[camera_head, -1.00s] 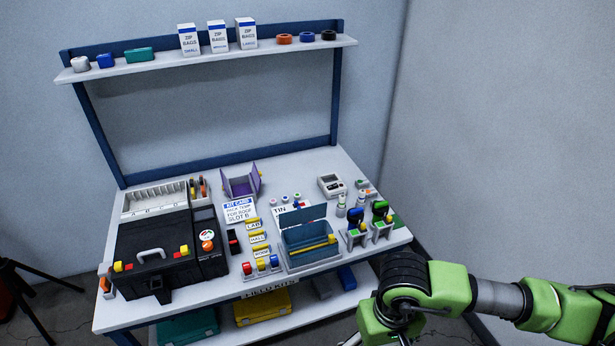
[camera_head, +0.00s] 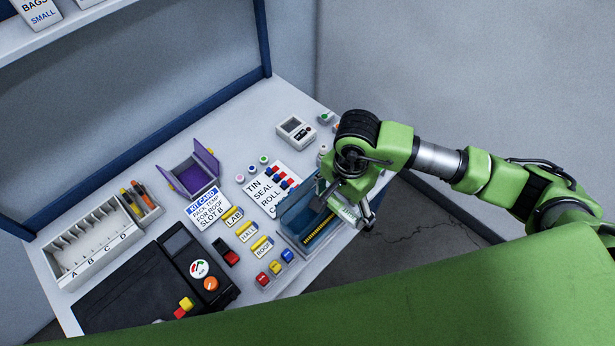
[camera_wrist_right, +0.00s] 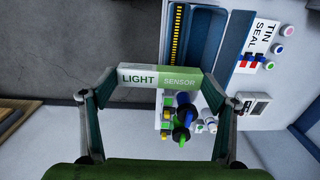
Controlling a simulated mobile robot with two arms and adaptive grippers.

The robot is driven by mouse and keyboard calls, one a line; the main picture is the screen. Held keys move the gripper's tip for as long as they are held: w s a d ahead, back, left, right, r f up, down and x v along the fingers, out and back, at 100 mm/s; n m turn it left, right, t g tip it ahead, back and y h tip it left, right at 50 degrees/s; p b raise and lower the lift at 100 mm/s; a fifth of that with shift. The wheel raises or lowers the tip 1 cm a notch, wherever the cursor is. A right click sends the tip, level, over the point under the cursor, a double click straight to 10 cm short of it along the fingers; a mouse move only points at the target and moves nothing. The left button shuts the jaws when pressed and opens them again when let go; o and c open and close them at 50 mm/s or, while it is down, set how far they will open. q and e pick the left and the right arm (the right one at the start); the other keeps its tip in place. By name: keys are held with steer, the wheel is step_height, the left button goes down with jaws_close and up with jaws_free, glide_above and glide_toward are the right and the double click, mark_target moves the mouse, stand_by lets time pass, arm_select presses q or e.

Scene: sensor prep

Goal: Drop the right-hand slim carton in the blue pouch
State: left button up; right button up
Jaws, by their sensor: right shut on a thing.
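A slim white-and-green carton (camera_wrist_right: 160,77) marked LIGHT SENSOR is held across the fingertips of my right gripper (camera_wrist_right: 160,82) in the right wrist view. In the head view my right gripper (camera_head: 350,207) is over the right front of the bench, and the carton (camera_head: 347,213) shows partly below it. The blue pouch (camera_head: 298,212) lies open beside and partly under the gripper, with a yellow toothed strip along it. It also shows in the right wrist view (camera_wrist_right: 207,35), beyond the carton. The carton appears above the bench and outside the pouch. My left gripper is out of view.
A white TIN SEAL ROLL card (camera_head: 262,187) lies behind the pouch. Small red, yellow and blue blocks (camera_head: 274,267) and label tags (camera_head: 248,232) stand to its left. A purple open box (camera_head: 192,175) is farther back. Blue and green items (camera_wrist_right: 183,115) show below the carton.

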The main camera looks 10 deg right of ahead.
steer(key=w+a+m, duration=0.1)
steer(key=m, duration=0.2)
steer(key=w+m, duration=0.1)
steer(key=m, duration=0.1)
steer(key=w+a+m, duration=0.1)
steer(key=w+m, duration=0.1)
steer(key=m, duration=0.1)
steer(key=shift+w+a+f+m+p, duration=0.1)
steer(key=shift+a+f+m+p, duration=0.2)
steer(key=shift+a+p, duration=0.1)
arm_select(q)
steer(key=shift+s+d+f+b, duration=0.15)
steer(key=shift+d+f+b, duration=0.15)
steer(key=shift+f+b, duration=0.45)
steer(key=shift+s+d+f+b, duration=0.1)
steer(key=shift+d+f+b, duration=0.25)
steer(key=shift+b, duration=0.6)
arm_select(e)
steer(key=w+a+f+m, duration=0.3)
steer(key=f+m, duration=0.4)
steer(key=m, duration=0.2)
steer(key=shift+w, duration=0.2)
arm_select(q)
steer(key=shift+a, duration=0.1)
arm_select(e)
steer(key=o, duration=1.1)
